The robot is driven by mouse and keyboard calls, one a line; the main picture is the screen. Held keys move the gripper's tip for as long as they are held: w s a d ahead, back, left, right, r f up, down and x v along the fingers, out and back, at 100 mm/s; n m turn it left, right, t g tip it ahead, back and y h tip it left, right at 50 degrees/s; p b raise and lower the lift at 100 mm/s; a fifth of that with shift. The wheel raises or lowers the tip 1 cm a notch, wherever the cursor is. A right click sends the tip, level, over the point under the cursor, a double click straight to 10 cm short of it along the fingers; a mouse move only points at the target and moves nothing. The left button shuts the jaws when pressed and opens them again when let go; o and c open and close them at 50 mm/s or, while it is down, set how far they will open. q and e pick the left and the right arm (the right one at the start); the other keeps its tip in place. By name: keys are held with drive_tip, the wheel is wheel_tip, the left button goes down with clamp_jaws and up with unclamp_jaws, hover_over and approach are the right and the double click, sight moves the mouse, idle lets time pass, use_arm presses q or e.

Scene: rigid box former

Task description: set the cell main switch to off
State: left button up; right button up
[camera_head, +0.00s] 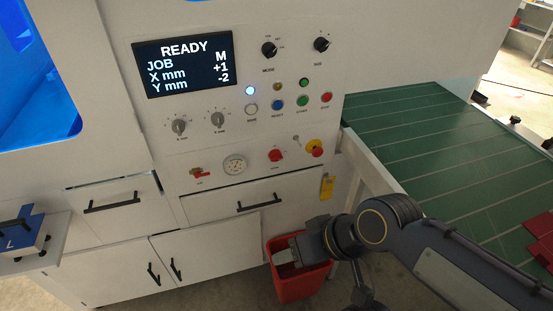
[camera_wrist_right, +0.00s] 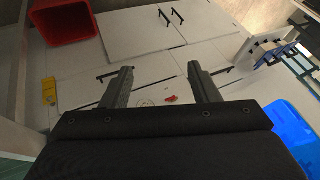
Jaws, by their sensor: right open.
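The control panel shows in the head view. A red rotary switch (camera_head: 275,155), which looks like the main switch, sits on its lower row, between a round gauge (camera_head: 234,164) and a red knob on a yellow disc (camera_head: 316,149). Its label is too small to read. My right gripper (camera_head: 284,254) is below the panel, in front of the cabinet and by the red bin, apart from the switch. In the right wrist view it is open and empty (camera_wrist_right: 160,88). A small red part (camera_wrist_right: 170,99) shows beyond its fingers; I cannot tell which control it is. My left gripper is not in view.
A screen (camera_head: 187,64) reads READY. A red lever (camera_head: 197,172) is left of the gauge. Knobs and buttons are above. A drawer handle (camera_head: 259,203) sticks out below, with a yellow tag (camera_head: 327,187) beside it. A red bin (camera_head: 300,285) stands below; a green conveyor (camera_head: 440,135) is at right.

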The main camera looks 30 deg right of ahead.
drive_tip(key=shift+o, duration=0.4)
drive_tip(key=shift+o, duration=0.2)
drive_tip(key=shift+w+f, duration=0.15)
drive_tip(key=m+t+h+b, duration=1.1)
drive_tip(key=m+b, duration=1.7)
drive_tip(key=b, duration=0.9)
approach(277, 160)
drive_tip(key=x, duration=0.9)
drive_tip(key=shift+w, duration=0.1)
drive_tip(key=shift+c, duration=0.2)
